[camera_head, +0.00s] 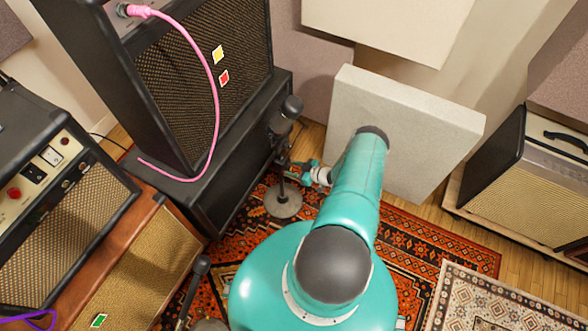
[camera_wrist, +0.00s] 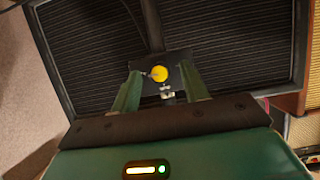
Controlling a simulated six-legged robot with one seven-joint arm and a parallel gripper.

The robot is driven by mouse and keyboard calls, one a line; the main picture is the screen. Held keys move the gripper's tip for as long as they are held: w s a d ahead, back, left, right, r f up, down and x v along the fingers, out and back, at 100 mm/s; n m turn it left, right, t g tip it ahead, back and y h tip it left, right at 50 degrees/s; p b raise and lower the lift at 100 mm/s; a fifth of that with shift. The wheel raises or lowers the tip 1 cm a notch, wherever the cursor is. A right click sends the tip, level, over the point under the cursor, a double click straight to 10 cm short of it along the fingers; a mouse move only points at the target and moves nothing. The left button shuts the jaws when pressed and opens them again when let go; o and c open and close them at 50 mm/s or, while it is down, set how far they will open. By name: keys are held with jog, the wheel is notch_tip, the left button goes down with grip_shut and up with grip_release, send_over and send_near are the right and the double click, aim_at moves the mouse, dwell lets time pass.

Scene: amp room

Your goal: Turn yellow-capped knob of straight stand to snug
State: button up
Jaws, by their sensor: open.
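The straight stand (camera_head: 281,180) is a dark upright pole on a round grey base, with a dark microphone (camera_head: 291,106) at its top. It stands on the patterned rug in front of the black amp stack. The yellow-capped knob (camera_wrist: 159,73) shows in the wrist view, against a dark piece, with a small silver part just below it. My gripper (camera_wrist: 161,79) is open, its two green fingers on either side of the knob; I cannot tell whether they touch it. In the head view my gripper (camera_head: 312,173) is beside the pole, partly hidden by my arm.
The black amp stack (camera_head: 190,90) with a pink cable (camera_head: 215,85) is close behind the stand. A pale panel (camera_head: 400,125) leans at the back right. A second stand (camera_head: 195,285) is at lower left by other amps. Open rug (camera_head: 430,245) lies to the right.

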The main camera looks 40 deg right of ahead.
grip_shut()
dwell(0.4)
jog(key=shift+s+a+f+n+t+h, duration=0.15)
jog(key=shift+n+t+h, duration=0.75)
jog(key=shift+n, duration=1.1)
jog(key=shift+w+a+f+n+t+h, duration=0.1)
jog(key=shift+n+t+h, duration=0.75)
jog(key=shift+n, duration=1.15)
jog(key=shift+s+a+f+n+t+h, duration=0.15)
jog(key=shift+n+t+h, duration=0.7)
jog(key=shift+n, duration=1.15)
